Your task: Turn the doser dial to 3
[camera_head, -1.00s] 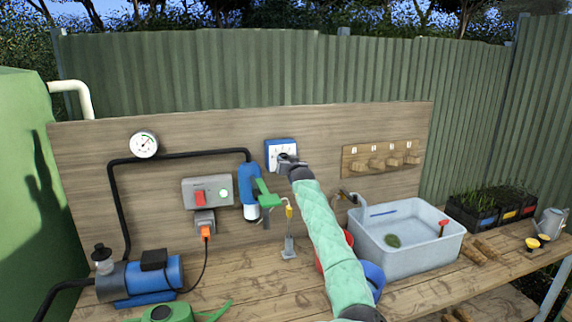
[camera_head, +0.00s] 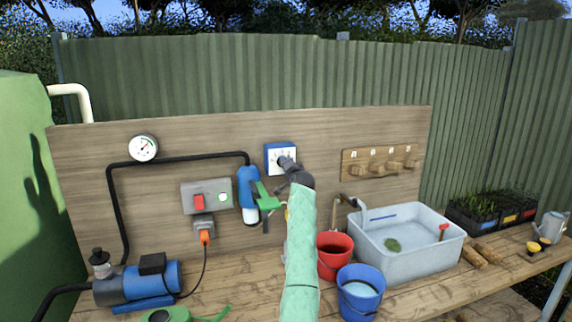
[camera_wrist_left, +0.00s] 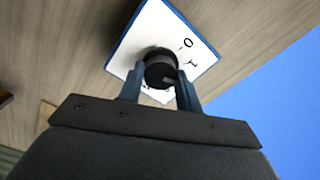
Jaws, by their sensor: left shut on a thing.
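The doser (camera_head: 272,151) is a square blue-edged box with a white face on the wooden back board. Its black round dial knob (camera_wrist_left: 160,70) shows in the left wrist view, between my fingertips. A "0" and a "1" are readable on the white face (camera_wrist_left: 196,52) there; the other marks are hidden by the knob and fingers. My left gripper (camera_head: 285,161) reaches up to the doser in the head view, and its two fingers (camera_wrist_left: 161,80) are shut on the knob from either side. Which number the knob points to I cannot tell. My right gripper is not in view.
A blue filter (camera_head: 248,186) with a green lever and a grey switch box (camera_head: 206,195) are left of my arm. A red bucket (camera_head: 334,258), a blue bucket (camera_head: 361,300) and a grey basin (camera_head: 425,255) stand on the bench to the right. Wooden pegs line the board's right.

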